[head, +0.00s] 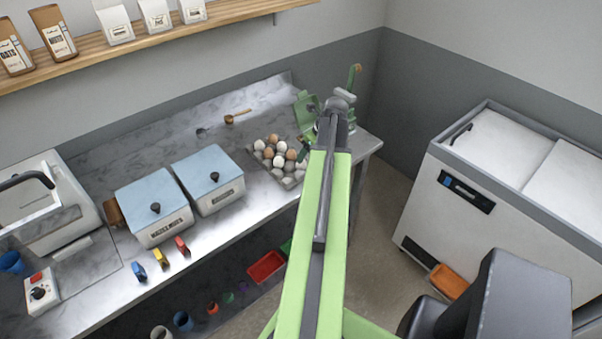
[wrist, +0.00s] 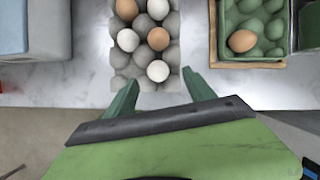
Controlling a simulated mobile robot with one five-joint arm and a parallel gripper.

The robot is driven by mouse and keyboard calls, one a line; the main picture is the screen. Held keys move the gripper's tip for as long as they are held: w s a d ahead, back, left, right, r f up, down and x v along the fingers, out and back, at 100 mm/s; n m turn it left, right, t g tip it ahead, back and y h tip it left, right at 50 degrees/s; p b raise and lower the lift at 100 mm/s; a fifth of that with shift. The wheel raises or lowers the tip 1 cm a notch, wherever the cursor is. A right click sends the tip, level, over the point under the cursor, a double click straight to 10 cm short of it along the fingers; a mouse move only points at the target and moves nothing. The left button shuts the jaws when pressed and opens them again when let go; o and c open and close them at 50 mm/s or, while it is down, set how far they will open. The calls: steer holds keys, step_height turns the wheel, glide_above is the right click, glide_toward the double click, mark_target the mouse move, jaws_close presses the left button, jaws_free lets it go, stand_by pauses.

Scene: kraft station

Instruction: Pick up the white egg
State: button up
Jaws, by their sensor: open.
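A grey egg carton (wrist: 119,60) holds several white and brown eggs; many of its near cups are empty. In the wrist view one white egg (wrist: 158,71) sits nearest my gripper, and other white eggs (wrist: 128,40) (wrist: 158,9) sit farther back beside brown eggs (wrist: 158,38). My gripper (wrist: 160,88) is open and empty. Its dark green fingers are spread at the carton's near edge, with the nearest white egg just beyond the gap between them. In the head view the carton (head: 292,181) is on the counter, left of my arm; the fingers are hard to make out there.
Blue-lidded bins (head: 208,165) stand left of the grey carton. A wooden spoon (head: 238,115) lies behind it. The steel counter's front edge is close to my gripper.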

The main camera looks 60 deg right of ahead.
steer(key=b+x, duration=0.5)
steer(key=shift+a+f, duration=0.15)
steer(key=shift+a, duration=0.1)
steer(key=c, duration=0.9)
